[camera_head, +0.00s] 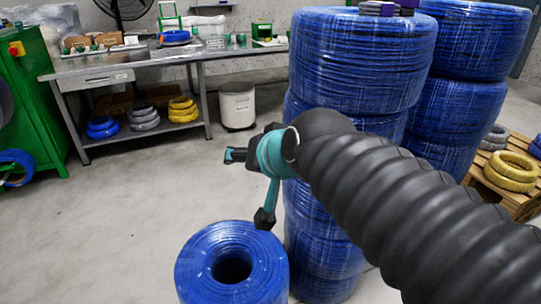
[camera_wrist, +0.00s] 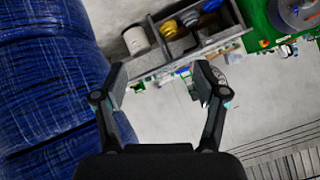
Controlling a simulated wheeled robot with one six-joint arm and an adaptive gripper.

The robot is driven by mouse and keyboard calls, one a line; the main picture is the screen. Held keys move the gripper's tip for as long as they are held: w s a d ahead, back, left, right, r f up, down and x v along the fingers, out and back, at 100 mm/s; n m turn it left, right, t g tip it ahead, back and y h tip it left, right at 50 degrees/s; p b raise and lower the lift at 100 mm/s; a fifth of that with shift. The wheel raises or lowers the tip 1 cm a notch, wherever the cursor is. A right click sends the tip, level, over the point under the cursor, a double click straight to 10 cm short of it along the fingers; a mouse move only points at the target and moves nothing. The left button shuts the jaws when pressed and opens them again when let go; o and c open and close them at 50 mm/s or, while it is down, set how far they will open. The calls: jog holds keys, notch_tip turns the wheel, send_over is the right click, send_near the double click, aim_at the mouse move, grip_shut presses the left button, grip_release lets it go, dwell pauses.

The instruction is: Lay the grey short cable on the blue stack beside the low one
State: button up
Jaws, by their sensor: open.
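The tall blue stack (camera_head: 345,75) of wrapped cable coils stands right of the low blue stack (camera_head: 190,278), whose round hole faces up. On top of the tall stack, cut off by the picture's top edge, lies something grey with purple pieces (camera_head: 388,9); I cannot tell if it is the grey short cable. My gripper (camera_head: 250,187) is open and empty, in front of the tall stack's left side and above the low stack. In the wrist view my gripper (camera_wrist: 162,84) has its fingers apart with nothing between them, and blue wrapped coils (camera_wrist: 45,85) fill the left side.
A metal workbench (camera_head: 105,70) at the back has blue, grey (camera_head: 143,117) and yellow coils on its lower shelf. A white bin (camera_head: 237,106) stands beside it. A pallet (camera_head: 521,205) at right holds yellow and grey coils. Another tall blue stack (camera_head: 465,60) stands behind.

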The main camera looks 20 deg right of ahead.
jog(key=s+d+f+n+g+h, duration=0.1)
jog(key=s+d+f+n+g, duration=0.2)
jog(key=s+f, duration=0.8)
jog(key=shift+s+d+f+g+h, duration=0.2)
jog(key=shift+f+g+h, duration=0.2)
jog(key=shift+f+g, duration=0.45)
jog(key=shift+r, duration=0.15)
jog(key=shift+c, duration=0.3)
